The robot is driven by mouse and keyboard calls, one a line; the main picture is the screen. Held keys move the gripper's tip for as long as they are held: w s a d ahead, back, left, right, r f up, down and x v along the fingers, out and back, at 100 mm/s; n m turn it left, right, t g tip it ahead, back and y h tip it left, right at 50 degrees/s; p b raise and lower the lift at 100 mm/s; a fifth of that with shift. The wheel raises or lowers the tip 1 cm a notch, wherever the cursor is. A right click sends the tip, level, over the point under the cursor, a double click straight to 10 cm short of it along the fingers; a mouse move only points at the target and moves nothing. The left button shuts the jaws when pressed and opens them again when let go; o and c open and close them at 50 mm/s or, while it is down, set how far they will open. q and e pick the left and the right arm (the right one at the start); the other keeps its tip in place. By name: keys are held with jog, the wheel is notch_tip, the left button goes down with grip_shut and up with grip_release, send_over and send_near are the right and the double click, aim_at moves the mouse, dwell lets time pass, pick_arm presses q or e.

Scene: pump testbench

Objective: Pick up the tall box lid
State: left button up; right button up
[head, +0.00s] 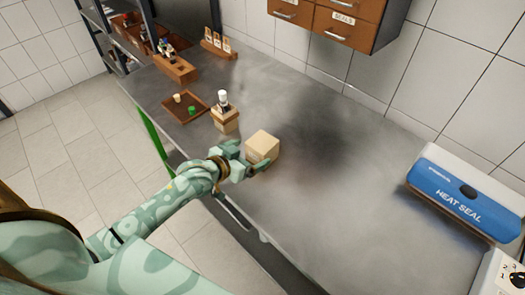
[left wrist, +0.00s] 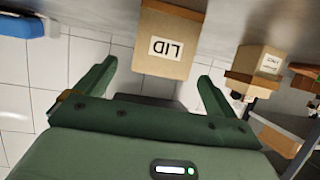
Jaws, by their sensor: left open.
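The tall box lid (head: 262,147) is a light tan box on the grey bench, in front of my left gripper. In the left wrist view the lid (left wrist: 165,55) shows upside down, with a white label reading LID. My left gripper (head: 248,158) is open, with its fingers close to the lid. In the left wrist view the fingers of the gripper (left wrist: 156,72) stand apart, one to each side of the lid's near end. I cannot tell whether either finger touches it. My right gripper is not in view.
A wooden block (head: 225,120) bearing a white-capped bottle (head: 223,98) stands left of the lid. A brown tray (head: 172,108) with small caps lies farther left. A blue heat sealer (head: 458,196) stands at the right. The bench (head: 335,200) between lid and sealer is clear.

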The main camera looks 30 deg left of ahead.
aim_at(262, 146)
pick_arm(q)
jog(key=shift+x, duration=0.9)
jog(key=b+x, duration=0.2)
jog(key=x, duration=0.2)
jog(key=shift+w+f, duration=0.2)
jog(key=shift+w, duration=0.45)
jog(key=shift+s, duration=0.1)
jog(key=shift+c, duration=0.9)
jog(key=c, duration=0.9)
